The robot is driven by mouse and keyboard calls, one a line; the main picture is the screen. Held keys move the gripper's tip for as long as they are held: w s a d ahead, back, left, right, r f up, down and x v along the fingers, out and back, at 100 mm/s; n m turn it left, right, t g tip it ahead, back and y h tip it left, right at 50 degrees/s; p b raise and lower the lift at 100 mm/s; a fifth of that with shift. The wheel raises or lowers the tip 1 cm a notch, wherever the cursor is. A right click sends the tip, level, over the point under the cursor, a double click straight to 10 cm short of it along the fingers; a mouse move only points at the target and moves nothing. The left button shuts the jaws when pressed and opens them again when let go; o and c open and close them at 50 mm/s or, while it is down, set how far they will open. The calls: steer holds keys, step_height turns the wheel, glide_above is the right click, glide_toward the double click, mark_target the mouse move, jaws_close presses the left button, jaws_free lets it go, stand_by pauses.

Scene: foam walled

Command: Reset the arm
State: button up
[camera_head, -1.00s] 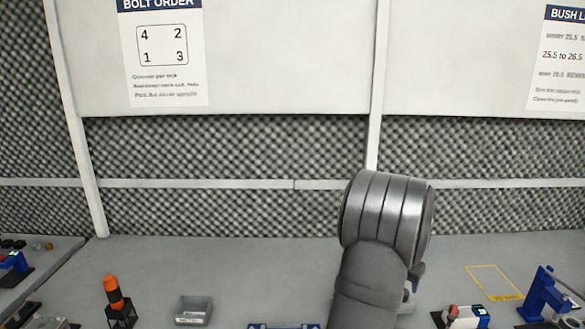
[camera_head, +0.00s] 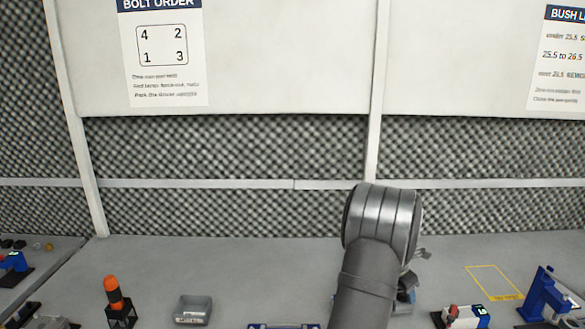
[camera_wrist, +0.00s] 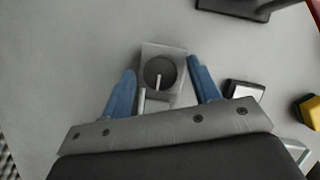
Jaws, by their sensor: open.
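My gripper (camera_wrist: 164,88) shows in the wrist view with its two blue fingers spread wide apart. It is open, and nothing is held between the fingers. Beyond the fingertips is a grey block (camera_wrist: 163,52) with a round dark recess and a thin light pin in it. A second light pin or rod stands close to the left finger; I cannot tell whether it touches. In the head view my arm rises at right of centre, and its grey wrist hides most of the gripper.
An orange-handled tool (camera_head: 113,292) stands in a black holder, with a grey bin (camera_head: 193,310) beside it. A blue fixture (camera_head: 547,295), a blue-white device (camera_head: 467,316) and a yellow-outlined area (camera_head: 494,282) lie at right. The back bench is clear.

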steer(key=m+g, duration=0.1)
steer(key=m, duration=0.2)
steer(key=m+g, duration=0.1)
steer(key=m, duration=0.2)
steer(key=shift+w+h, duration=0.2)
steer(key=shift+h, duration=0.1)
steer(key=m+g, duration=0.1)
steer(key=m, duration=0.1)
steer(key=m+g, duration=0.1)
steer(key=m, duration=0.2)
steer(key=shift+w+y, duration=0.15)
steer(key=shift+y, duration=0.25)
steer(key=shift+m, duration=0.3)
steer(key=n+t, duration=0.1)
steer(key=n, duration=0.4)
steer(key=shift+s+n+t+h, duration=0.2)
steer(key=shift+n+t+h, duration=0.1)
steer(key=shift+n+t, duration=0.1)
steer(key=n+t, duration=0.1)
steer(key=n, duration=0.4)
steer(key=shift+s+t, duration=0.1)
steer(key=shift+t, duration=0.3)
steer(key=shift+m, duration=0.3)
